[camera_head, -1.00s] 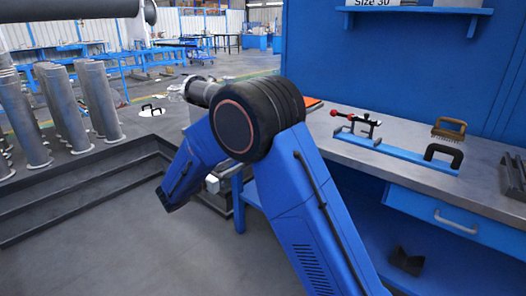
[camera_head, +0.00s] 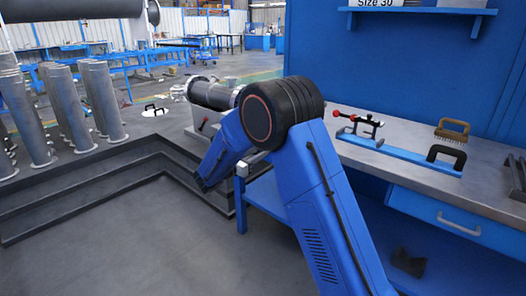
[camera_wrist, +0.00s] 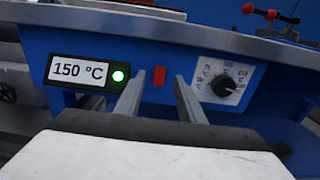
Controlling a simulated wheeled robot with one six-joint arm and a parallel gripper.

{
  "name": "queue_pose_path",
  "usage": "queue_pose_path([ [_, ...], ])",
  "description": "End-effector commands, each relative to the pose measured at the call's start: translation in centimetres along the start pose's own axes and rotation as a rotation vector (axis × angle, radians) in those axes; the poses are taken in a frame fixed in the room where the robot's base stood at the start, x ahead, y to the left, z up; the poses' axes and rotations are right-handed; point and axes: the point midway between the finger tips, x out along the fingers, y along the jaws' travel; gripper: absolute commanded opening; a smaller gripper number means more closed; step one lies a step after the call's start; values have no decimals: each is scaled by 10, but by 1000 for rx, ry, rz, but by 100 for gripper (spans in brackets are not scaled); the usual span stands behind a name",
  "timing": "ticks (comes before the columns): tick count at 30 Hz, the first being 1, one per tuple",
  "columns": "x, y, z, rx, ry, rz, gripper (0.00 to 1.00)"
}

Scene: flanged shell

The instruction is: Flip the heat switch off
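In the wrist view, a small red rectangular switch (camera_wrist: 159,77) sits on the blue front panel (camera_wrist: 145,40) under a grey bench top. Left of it is a display (camera_wrist: 78,70) reading 150 °C with a lit green lamp (camera_wrist: 119,76). Right of it is a black dial knob (camera_wrist: 223,86) on a white scale plate. My gripper (camera_wrist: 160,80) is open, with its two grey fingers on either side of the switch in the picture. Nothing is between the fingers; I cannot tell whether they touch the panel. In the head view my arm hides the gripper and the panel.
The grey workbench (camera_head: 400,140) carries a red-handled clamp (camera_head: 358,122) on a blue bar, a brush (camera_head: 452,130) and a black handle (camera_head: 445,155). A metal flanged shell (camera_head: 213,95) lies beyond my arm. Upright grey cylinders (camera_head: 68,105) stand left. Open floor lies in front.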

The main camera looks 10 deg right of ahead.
Motion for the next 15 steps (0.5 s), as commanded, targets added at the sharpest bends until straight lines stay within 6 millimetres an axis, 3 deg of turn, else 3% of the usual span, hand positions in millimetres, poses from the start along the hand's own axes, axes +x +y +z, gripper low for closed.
queue_pose_path([
  [6, 28, 0, 0, 0, 0, -1, 36],
  [15, 39, 0, 0, 0, 0, -1, 36],
])
